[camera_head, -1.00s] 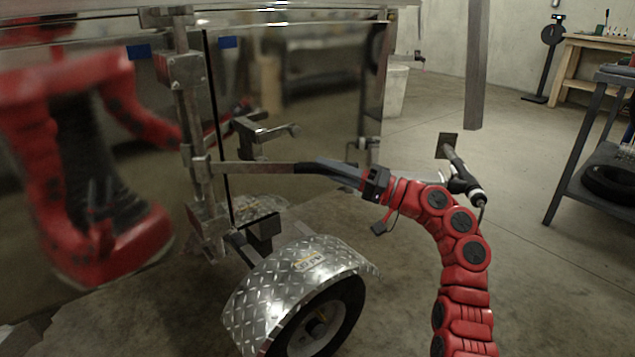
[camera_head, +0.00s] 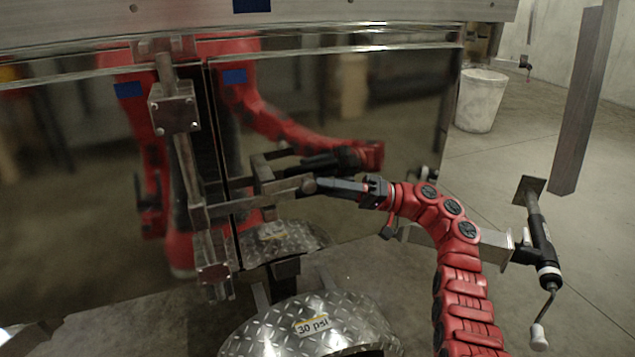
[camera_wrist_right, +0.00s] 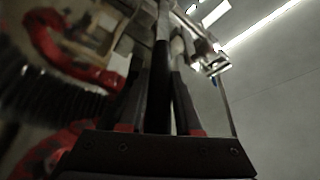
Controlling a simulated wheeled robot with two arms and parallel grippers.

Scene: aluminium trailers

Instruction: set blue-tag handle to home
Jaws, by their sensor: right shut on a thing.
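The handle (camera_head: 243,205) is a grey metal bar reaching right from the upright lock rod (camera_head: 185,150) on the trailer door. Blue tags (camera_head: 130,90) sit on the door beside the rod, on both sides. My right gripper (camera_head: 322,186) is shut on the handle's free end, with the bar close to a metal bracket (camera_head: 264,172) on the door panel. Whether the handle is seated in the bracket cannot be told. The right wrist view shows the dark gripper fingers (camera_wrist_right: 165,85) closed around the bar's end. My left gripper is not directly in view.
The mirror-like door (camera_head: 400,110) reflects my red arms. A tread-plate fender (camera_head: 315,325) sits below the handle. A trailer jack with a crank (camera_head: 540,235) stands right of my arm, near a grey post (camera_head: 580,110). A white bin (camera_head: 481,100) is behind.

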